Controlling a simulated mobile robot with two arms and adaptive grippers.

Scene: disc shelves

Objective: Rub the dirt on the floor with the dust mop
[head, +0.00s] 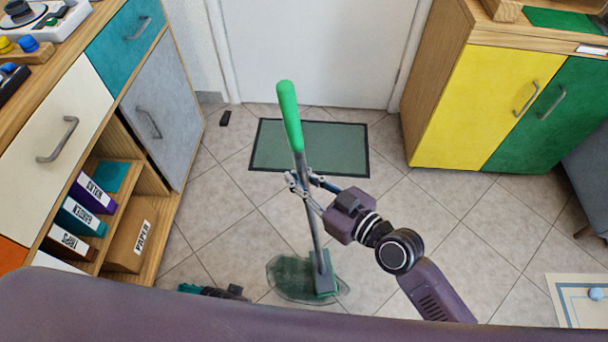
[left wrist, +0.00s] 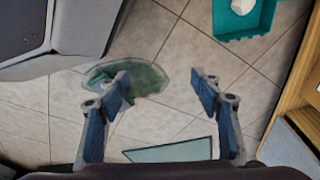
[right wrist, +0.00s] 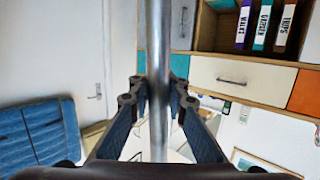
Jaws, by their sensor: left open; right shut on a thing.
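The dust mop has a green grip (head: 289,115), a grey pole (head: 312,225) and a flat green head (head: 325,284). My right gripper (head: 306,187) is shut on the pole, which also fills the middle of the right wrist view (right wrist: 158,60). The mop stands slightly tilted, its head at floor level over the right part of the dirt. The dirt is a dark green smear (head: 287,279) on the tiles, also in the left wrist view (left wrist: 104,72). My left gripper (left wrist: 165,90) is open and empty; only a bit shows in the head view's bottom edge.
A green doormat (head: 310,148) lies before the white door (head: 310,50). A wooden cabinet with binders (head: 92,190) stands left, a yellow and green cabinet (head: 490,105) right. A teal tray with a white item (left wrist: 232,30) lies on the floor. A pale mat (head: 566,290) lies lower right.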

